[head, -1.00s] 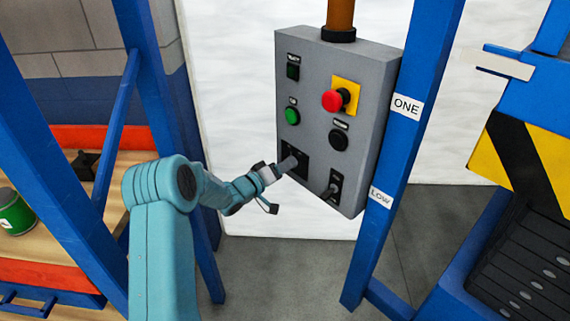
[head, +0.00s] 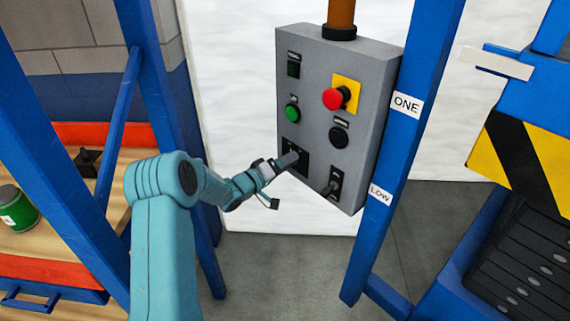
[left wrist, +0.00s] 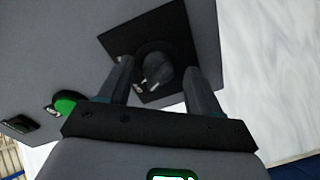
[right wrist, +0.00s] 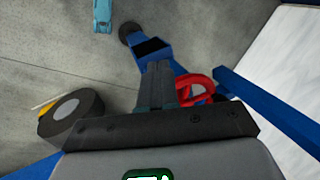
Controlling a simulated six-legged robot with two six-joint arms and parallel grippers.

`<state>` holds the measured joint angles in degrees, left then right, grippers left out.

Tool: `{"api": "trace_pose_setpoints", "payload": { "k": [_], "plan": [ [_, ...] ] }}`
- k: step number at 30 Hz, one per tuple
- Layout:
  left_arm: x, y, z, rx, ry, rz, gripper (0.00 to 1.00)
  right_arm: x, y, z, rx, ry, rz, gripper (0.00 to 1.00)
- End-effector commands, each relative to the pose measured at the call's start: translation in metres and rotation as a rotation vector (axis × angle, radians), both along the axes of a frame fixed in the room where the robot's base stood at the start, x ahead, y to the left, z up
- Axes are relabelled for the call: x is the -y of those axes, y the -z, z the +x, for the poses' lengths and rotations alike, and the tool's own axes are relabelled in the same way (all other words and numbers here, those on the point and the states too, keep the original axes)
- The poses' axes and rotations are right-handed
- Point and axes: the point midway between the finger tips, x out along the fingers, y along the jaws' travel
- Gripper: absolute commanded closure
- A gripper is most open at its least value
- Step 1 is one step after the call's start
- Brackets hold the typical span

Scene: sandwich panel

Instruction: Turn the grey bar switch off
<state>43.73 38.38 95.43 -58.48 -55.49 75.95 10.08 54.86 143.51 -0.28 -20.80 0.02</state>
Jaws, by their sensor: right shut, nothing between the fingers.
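The grey bar switch (left wrist: 158,70) sits on a black square plate (left wrist: 178,28) on the grey control box (head: 318,75). In the left wrist view it lies between the two fingers of my left gripper (left wrist: 158,72), which is open with a finger on each side. I cannot tell whether the fingers touch it. In the head view my left gripper (head: 288,159) is up against the plate and covers most of the switch. My right gripper (right wrist: 163,75) is shut and empty, away from the box; it shows only in the right wrist view.
The box also carries a red mushroom button (head: 333,99), a green button (head: 292,113), a black button (head: 339,136) and a lower lever switch (head: 334,186). A blue post (head: 390,160) stands right of the box. A red object (right wrist: 195,90) lies beyond my right gripper.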

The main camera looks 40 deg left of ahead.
Motion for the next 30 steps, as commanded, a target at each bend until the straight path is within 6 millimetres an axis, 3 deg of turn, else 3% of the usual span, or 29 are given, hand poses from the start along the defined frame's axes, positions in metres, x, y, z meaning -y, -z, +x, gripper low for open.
{"api": "trace_pose_setpoints", "payload": {
  "k": [7,11,24,30],
  "plan": [
    [0.000,-0.001,-0.002,0.002,0.001,0.002,0.36,0.000,0.001,0.000,0.000,0.000,0.000,1.00],
    [-0.001,-0.001,-0.017,0.001,-0.001,0.003,0.36,0.000,0.004,0.000,0.000,0.000,0.000,1.00],
    [-0.007,-0.008,-0.128,0.000,-0.005,0.002,0.36,0.000,0.017,0.000,0.000,0.000,0.000,1.00],
    [-0.008,-0.011,-0.156,0.001,-0.002,0.001,0.36,0.000,0.019,0.000,0.000,0.000,0.000,1.00]
  ]
}}
